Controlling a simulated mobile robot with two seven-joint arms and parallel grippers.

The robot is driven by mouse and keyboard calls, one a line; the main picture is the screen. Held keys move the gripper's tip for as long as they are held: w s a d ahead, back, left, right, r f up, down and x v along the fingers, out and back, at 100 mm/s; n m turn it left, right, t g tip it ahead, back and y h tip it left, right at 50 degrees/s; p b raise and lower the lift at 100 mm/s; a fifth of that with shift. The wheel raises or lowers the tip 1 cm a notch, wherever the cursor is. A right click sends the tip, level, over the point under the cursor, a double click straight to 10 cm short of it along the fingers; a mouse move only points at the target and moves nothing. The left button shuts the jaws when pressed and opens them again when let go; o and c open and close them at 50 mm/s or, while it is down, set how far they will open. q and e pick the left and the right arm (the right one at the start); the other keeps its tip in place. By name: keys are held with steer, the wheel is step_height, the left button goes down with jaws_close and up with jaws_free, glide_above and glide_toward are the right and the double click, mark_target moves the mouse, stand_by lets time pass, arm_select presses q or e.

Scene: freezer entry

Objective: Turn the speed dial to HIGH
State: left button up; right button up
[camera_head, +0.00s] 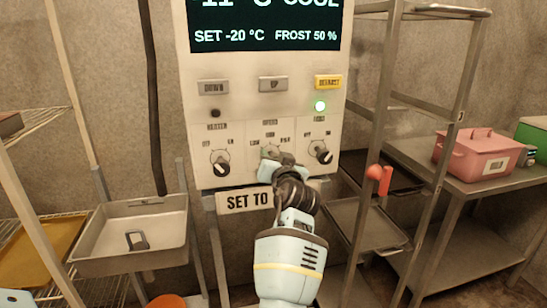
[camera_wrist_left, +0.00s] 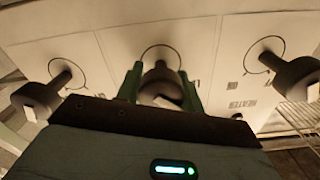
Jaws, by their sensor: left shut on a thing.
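A pale control panel (camera_head: 230,134) carries three dark dials in a row along its lower part. My left gripper (camera_head: 276,160) is at the middle dial and covers it in the head view. In the left wrist view, the middle dial (camera_wrist_left: 161,84) sits between the two green fingers of my left gripper (camera_wrist_left: 160,82), which are shut on it. A white pointer mark shows on its knob. My right gripper is not in view.
The left dial (camera_head: 220,165) and right dial (camera_head: 320,153) flank my gripper closely. A display (camera_head: 265,28) reads "SET -20 °C" and "FROST 50 %". A metal bin (camera_head: 130,235) stands left, a shelf rack (camera_head: 377,130) right, with a pink box (camera_head: 475,155) beyond.

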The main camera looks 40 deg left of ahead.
arm_select(q)
steer(key=m+p, duration=0.2)
steer(key=m, duration=0.3)
steer(key=shift+r, duration=0.2)
steer(key=m+p, duration=0.2)
steer(key=m, duration=0.1)
steer(key=shift+m, duration=0.3)
steer(key=m+p, duration=0.3)
steer(key=m, duration=0.3)
steer(key=shift+f+m+p, duration=0.15)
steer(key=shift+m+p, duration=0.2)
steer(key=shift+m, duration=0.85)
steer(key=shift+f+m+p, duration=0.15)
steer(key=shift+m+p, duration=0.2)
steer(key=shift+m, duration=0.55)
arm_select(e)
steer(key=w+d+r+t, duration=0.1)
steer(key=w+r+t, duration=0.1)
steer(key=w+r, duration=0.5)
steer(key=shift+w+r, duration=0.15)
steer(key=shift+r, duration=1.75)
arm_select(q)
steer(key=shift+f, duration=0.1)
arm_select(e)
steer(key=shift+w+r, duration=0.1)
arm_select(q)
steer(key=o, duration=1)
steer(key=shift+w, duration=0.1)
steer(key=shift+d+f, duration=0.1)
